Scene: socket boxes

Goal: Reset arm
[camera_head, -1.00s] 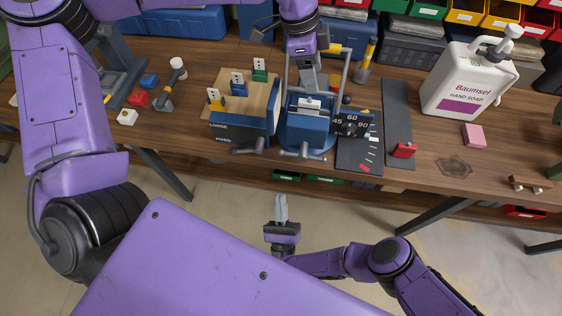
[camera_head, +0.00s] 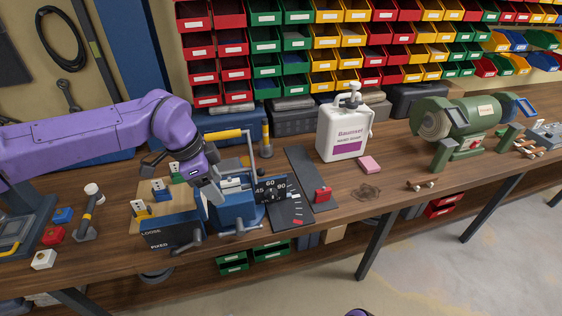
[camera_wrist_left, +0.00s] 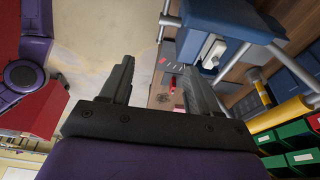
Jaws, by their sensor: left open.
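My left gripper (camera_head: 208,193) hangs over the bench, between the box marked LOOSE and FIXED (camera_head: 170,232) and the blue clamp device (camera_head: 236,214) with its angle scale. In the left wrist view its two dark fingers (camera_wrist_left: 157,88) stand wide apart with nothing between them. In that view the blue device (camera_wrist_left: 225,18) with silver posts is at the upper right, outside the fingers. My right gripper is outside both current views.
A white soap bottle (camera_head: 345,132), a pink block (camera_head: 369,164) and a green bench grinder (camera_head: 458,125) stand to the right. Red (camera_head: 52,235), blue and white blocks lie at the left. Coloured bins line the back. The floor in front of the bench (camera_head: 430,260) is clear.

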